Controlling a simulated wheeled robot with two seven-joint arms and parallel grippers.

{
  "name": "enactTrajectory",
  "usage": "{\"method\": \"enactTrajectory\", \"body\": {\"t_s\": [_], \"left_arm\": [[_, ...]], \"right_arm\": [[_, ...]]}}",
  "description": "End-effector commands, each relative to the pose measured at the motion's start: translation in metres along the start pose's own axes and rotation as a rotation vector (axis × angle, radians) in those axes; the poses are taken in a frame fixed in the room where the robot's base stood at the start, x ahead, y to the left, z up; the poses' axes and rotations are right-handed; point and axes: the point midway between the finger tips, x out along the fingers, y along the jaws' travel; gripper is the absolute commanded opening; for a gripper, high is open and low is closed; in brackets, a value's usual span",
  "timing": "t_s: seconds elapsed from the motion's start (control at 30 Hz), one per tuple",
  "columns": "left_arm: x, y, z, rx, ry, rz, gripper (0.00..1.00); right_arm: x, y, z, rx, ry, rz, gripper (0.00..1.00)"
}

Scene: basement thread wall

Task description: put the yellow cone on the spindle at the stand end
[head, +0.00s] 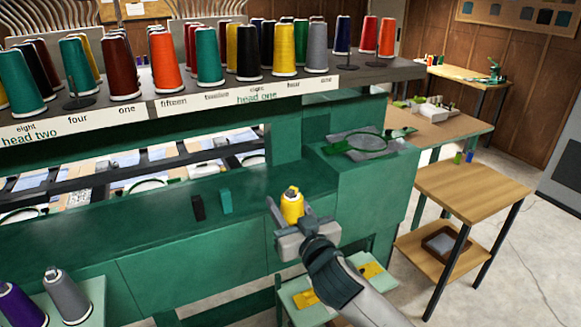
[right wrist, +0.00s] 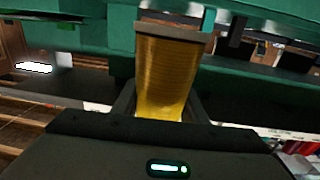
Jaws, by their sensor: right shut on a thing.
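The yellow cone (head: 292,207) is upright in my right gripper (head: 290,214), in front of the green machine and below the thread shelf. In the right wrist view the yellow cone (right wrist: 170,75) stands between the fingers of the right gripper (right wrist: 162,110), which is shut on it. A bare dark spindle with a round base (head: 348,66) stands near the shelf's right end, right of the grey cone (head: 317,47). Another bare spindle (head: 78,102) stands toward the shelf's left. My left gripper is not in view.
Several coloured cones stand in rows on the dark shelf (head: 400,72), above a white label strip (head: 215,99). A green hoop (head: 366,143) lies on the machine's right part. Two small blocks, black (head: 198,208) and teal (head: 226,201), are on the machine front. Wooden tables (head: 474,192) stand right.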

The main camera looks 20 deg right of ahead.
Motion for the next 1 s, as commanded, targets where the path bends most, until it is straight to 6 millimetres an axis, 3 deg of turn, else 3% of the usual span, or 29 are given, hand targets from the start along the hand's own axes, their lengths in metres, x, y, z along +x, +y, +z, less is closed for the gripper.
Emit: {"method": "enactTrajectory", "body": {"t_s": [0.1, 0.4, 0.6, 1.0], "left_arm": [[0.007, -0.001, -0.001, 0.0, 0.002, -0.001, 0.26], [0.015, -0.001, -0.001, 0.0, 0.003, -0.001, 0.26], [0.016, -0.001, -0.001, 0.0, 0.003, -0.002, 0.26], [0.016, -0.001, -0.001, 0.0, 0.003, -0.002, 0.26]], "right_arm": [[-0.029, -0.01, 0.028, 0.005, -0.005, -0.001, 0.13], [-0.081, -0.02, 0.06, 0.003, -0.001, 0.019, 0.13], [-0.093, -0.021, 0.065, 0.0, 0.0, 0.027, 0.13], [-0.093, -0.021, 0.065, 0.0, 0.001, 0.028, 0.13]]}}
